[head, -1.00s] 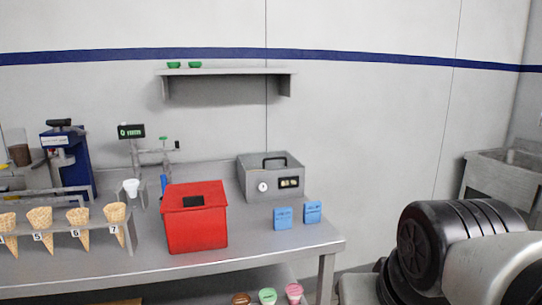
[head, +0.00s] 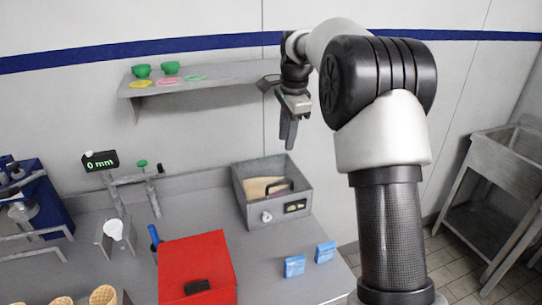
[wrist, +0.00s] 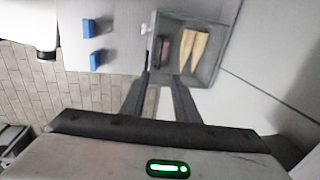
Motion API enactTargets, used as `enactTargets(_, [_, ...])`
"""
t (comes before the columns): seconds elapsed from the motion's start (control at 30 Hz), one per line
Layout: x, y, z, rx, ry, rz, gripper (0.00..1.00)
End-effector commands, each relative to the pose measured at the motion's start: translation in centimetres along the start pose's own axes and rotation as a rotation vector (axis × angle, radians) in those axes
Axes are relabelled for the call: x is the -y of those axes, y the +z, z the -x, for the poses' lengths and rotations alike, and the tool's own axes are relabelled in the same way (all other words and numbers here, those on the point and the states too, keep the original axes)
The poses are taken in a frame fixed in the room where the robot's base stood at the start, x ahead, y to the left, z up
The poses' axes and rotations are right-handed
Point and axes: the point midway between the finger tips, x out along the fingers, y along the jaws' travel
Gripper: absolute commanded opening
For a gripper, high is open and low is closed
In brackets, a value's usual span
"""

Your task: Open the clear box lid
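The grey box (head: 275,215) stands on the counter. Its top is see-through, with tan cones (wrist: 192,50) visible inside. A dark handle (head: 280,188) shows at the top, and it also shows in the wrist view (wrist: 165,47). The lid looks shut, though its clear panel is hard to make out. My gripper (head: 288,143) hangs above the box, fingers pointing down, touching nothing. In the wrist view my gripper (wrist: 160,78) has its two fingers apart, with nothing between them, close to the near edge of the box in the picture.
A red box (head: 197,262) stands left of the grey box. Two small blue blocks (head: 294,266) lie in front of it. A shelf (head: 215,80) with green bowls (head: 142,70) and coloured discs is on the wall behind. A sink (head: 505,150) is at the right.

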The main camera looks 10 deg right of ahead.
Motion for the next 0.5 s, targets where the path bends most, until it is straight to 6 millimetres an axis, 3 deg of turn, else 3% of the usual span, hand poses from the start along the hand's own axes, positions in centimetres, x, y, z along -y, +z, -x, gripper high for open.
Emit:
enactTargets(0.17, [0.1,-0.1,-1.8,0.001,0.004,-0.01,0.28])
enactTargets(0.5, [0.0,0.0,-8.9,0.002,0.005,-0.007,0.28])
